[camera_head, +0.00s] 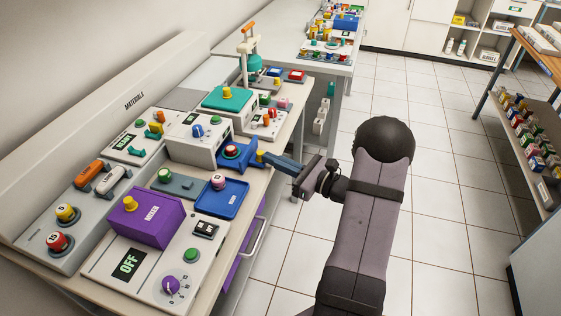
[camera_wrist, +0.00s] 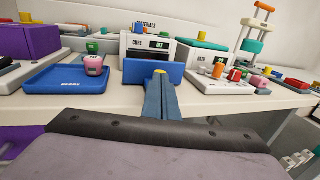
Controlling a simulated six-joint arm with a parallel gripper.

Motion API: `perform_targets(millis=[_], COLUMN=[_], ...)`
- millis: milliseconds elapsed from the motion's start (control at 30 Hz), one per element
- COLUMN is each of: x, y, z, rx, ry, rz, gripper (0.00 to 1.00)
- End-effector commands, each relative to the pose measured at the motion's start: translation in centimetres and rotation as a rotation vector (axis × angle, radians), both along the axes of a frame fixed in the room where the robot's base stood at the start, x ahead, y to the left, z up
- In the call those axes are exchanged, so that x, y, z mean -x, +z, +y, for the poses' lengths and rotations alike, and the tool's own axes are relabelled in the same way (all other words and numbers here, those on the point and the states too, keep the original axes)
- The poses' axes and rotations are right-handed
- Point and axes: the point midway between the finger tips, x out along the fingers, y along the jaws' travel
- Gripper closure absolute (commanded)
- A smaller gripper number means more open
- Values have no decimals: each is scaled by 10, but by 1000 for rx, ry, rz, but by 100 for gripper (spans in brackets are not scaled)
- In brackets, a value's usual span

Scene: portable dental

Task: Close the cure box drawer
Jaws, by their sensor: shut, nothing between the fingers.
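The cure box (camera_head: 190,140) is a white box on the bench with a blue knob on top. In the wrist view its front (camera_wrist: 136,42) reads CURE OFF. Its blue drawer (camera_head: 249,150) stands pulled out toward the bench's front edge, with a red-topped jar (camera_head: 232,151) inside. The drawer's blue front panel (camera_wrist: 135,73) also shows in the wrist view, with a yellow knob (camera_wrist: 160,72). My gripper (camera_head: 266,158) is shut and empty, its blue fingers pointing at the knob. The fingertips are at or against the knob; I cannot tell whether they touch.
A blue tray (camera_head: 233,207) with a pink jar (camera_head: 218,183) sits left of the drawer in the wrist view. A purple box (camera_head: 145,218) stands nearer the camera. A white control panel (camera_wrist: 222,88) with coloured knobs is to the drawer's right. The aisle floor is clear.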

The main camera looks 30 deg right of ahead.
Motion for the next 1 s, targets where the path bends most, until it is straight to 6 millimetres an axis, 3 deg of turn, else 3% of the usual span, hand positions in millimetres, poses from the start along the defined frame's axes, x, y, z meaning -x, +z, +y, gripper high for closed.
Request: perform_targets(millis=[200, 400, 800, 1000], x=[-36, -53, -54, -46], y=[0, 0, 3, 4], z=[38, 55, 56, 50], rx=[2, 0, 0, 0], ry=[7, 3, 6, 3], rz=[-1, -1, -6, -7], gripper=[100, 100, 100, 100])
